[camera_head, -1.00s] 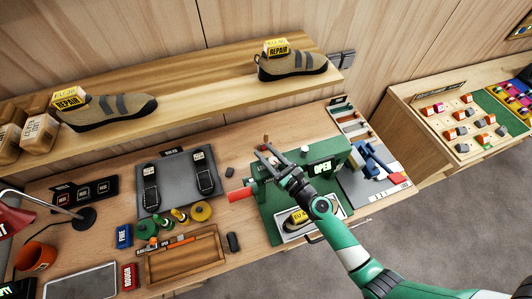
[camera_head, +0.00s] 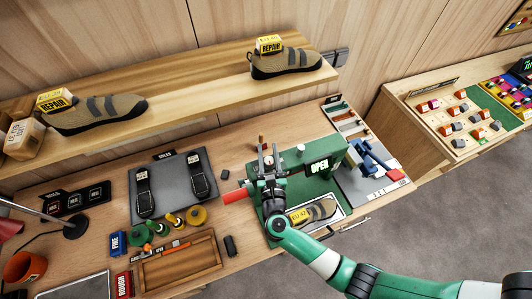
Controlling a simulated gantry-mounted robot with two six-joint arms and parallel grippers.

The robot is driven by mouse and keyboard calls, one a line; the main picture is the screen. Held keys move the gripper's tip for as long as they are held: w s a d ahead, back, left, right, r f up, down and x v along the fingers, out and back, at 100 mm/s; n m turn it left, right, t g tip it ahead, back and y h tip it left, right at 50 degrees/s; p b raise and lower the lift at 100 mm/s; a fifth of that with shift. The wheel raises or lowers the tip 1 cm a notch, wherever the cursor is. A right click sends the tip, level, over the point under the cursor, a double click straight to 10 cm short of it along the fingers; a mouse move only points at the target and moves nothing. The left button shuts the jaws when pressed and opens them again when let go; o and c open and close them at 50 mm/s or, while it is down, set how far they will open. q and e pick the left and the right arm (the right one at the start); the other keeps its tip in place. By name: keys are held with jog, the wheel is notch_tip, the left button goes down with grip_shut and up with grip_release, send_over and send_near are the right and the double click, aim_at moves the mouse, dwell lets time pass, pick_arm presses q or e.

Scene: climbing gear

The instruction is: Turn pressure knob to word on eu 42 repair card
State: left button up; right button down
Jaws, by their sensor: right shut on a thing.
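A green press machine (camera_head: 305,170) with a lit OPEN sign (camera_head: 319,166) stands at the right end of the workbench. My right gripper (camera_head: 267,165) reaches over the left part of the press from the lower right and is shut on what looks like its knob, mostly hidden by the fingers. A shoe with a yellow EU 42 tag (camera_head: 300,216) lies in the tray at the press's front. Yellow REPAIR cards sit on the left shelf shoe (camera_head: 100,113) and right shelf shoe (camera_head: 288,63); their small print is not readable. My left gripper is not in view.
A red handle (camera_head: 235,196) sticks out left of the press. A blue clamp-like tool (camera_head: 372,160) stands right of the press.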

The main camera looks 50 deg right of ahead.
jog(key=shift+m+g+h, duration=0.5)
jog(key=shift+h, duration=0.1)
jog(key=shift+d, duration=0.1)
jog(key=shift+s, duration=0.1)
jog(key=shift+c, duration=2.3)
grip_release()
jog(key=b+v, duration=0.1)
jog(key=v, duration=1)
jog(key=shift+s+a, duration=0.2)
